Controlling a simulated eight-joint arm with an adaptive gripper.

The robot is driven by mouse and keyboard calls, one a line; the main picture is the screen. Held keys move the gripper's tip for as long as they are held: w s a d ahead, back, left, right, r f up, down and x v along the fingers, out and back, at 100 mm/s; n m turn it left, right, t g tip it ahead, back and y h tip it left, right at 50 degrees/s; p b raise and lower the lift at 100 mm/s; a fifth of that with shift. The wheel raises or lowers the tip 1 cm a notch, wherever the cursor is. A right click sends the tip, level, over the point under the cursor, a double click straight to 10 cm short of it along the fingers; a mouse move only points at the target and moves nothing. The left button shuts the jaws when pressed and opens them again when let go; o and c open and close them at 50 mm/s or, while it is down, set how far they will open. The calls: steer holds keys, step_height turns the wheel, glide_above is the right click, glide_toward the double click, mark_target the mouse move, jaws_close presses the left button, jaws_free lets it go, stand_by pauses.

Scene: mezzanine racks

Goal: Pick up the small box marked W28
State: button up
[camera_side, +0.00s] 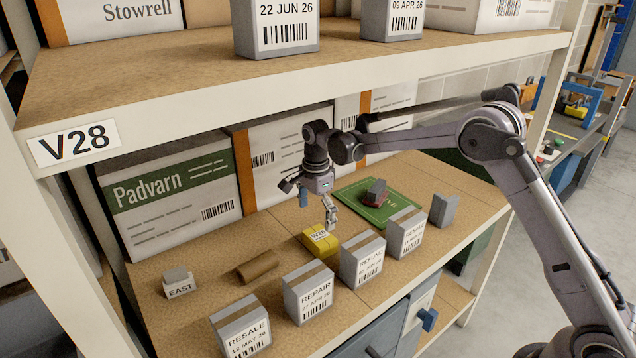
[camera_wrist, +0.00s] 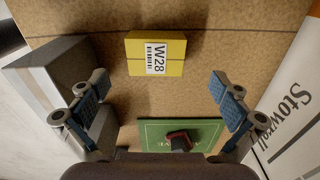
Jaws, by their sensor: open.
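The small yellow box marked W28 (camera_side: 317,244) lies on the brown shelf board, just below my gripper (camera_side: 331,213) in the side view. In the wrist view the yellow box (camera_wrist: 157,54) is at the top middle, its W28 barcode label facing up. My gripper (camera_wrist: 163,98) is open there, with blue-padded fingers at left and right and nothing between them. The box is beyond the fingertips in that view, and they appear apart from it. The exact height of my gripper above the box is hard to tell.
Grey cartons, REPAIR (camera_side: 308,293) and RESALE (camera_side: 240,328) among them, line the shelf's front. A green mat (camera_side: 351,197) carries a dark red object (camera_side: 375,191). A brown roll (camera_side: 258,266) and EAST block (camera_side: 179,283) lie left. Large boxes (camera_side: 170,195) stand behind; the V28 shelf hangs above.

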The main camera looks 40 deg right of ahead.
mark_target(320, 235)
step_height(320, 235, down, 2)
steer(key=shift+f, duration=0.25)
steer(key=f, duration=0.3)
steer(key=shift+s+d+f, duration=0.3)
steer(key=shift+d+f, duration=0.05)
steer(key=shift+f, duration=0.75)
steer(key=shift+c, duration=0.3)
steer(key=c, duration=1.1)
